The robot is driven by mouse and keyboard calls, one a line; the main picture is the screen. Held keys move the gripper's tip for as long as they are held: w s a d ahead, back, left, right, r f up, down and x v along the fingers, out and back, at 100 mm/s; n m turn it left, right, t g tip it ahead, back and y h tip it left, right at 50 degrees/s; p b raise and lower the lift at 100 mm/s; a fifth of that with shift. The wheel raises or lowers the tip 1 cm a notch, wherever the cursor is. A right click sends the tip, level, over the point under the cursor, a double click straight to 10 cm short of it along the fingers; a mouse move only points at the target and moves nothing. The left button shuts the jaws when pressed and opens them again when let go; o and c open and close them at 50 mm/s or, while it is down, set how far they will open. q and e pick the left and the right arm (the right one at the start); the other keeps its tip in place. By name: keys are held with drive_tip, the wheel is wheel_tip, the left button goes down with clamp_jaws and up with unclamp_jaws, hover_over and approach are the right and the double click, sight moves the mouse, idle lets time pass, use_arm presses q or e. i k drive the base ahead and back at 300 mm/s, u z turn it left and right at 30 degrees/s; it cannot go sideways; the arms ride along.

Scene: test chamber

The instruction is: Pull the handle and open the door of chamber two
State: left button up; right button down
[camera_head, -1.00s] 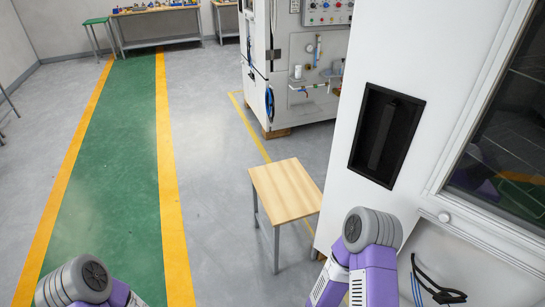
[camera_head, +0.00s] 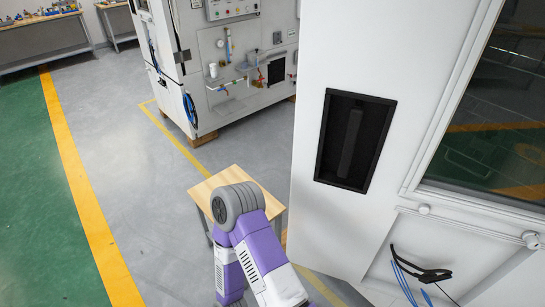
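A large white cabinet door (camera_head: 316,220) fills the right side of the head view, and I cannot read a number on it. A black recessed panel (camera_head: 372,158) is set in it, with a dark upright bar handle (camera_head: 350,142) inside. A dark window (camera_head: 500,130) lies to the right of the recess. A purple and grey link of my arm rises at the lower middle, left of and below the recess, apart from it. Neither gripper's fingers show.
A small wooden-topped stool (camera_head: 212,183) stands behind my arm, left of the door. Another white machine (camera_head: 225,70) with gauges stands farther back. A workbench (camera_head: 45,45) is at the far left. Grey floor and a green lane with yellow edges lie open on the left.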

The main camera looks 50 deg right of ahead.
sight(411, 64)
drive_tip(key=i, duration=2.85)
drive_tip(key=z, duration=3.45)
drive_tip(key=i, duration=0.5)
